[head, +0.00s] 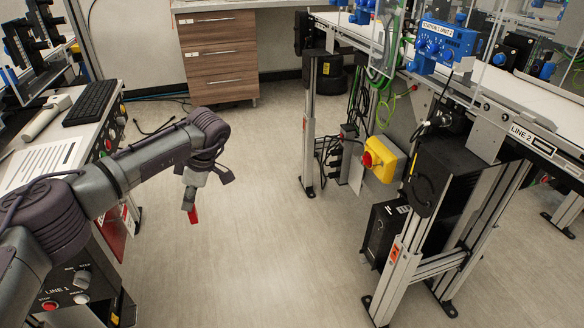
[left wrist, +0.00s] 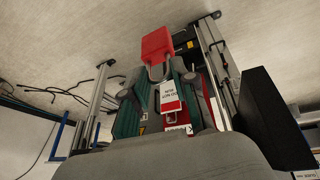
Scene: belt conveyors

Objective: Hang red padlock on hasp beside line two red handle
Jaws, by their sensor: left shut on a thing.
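My left gripper (head: 190,190) is in the open space left of the line 2 conveyor, pointing down and shut on the red padlock (head: 193,215). In the left wrist view the padlock (left wrist: 157,45) sticks out beyond the fingertips (left wrist: 160,90), its grey shackle towards the gripper. A white and red tag (left wrist: 170,98) shows by the shackle. A yellow box (head: 386,160) with a red handle (head: 368,159) is on the line 2 conveyor's frame, to the right of the gripper and well apart. I cannot make out the hasp. My right gripper is not in view.
The line 2 conveyor (head: 521,132) stands on the right, with metal legs and a black box (head: 385,232) below. A console with a keyboard (head: 91,103) is at the left. A wooden drawer unit (head: 218,60) stands at the back. The floor (head: 265,230) between is clear.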

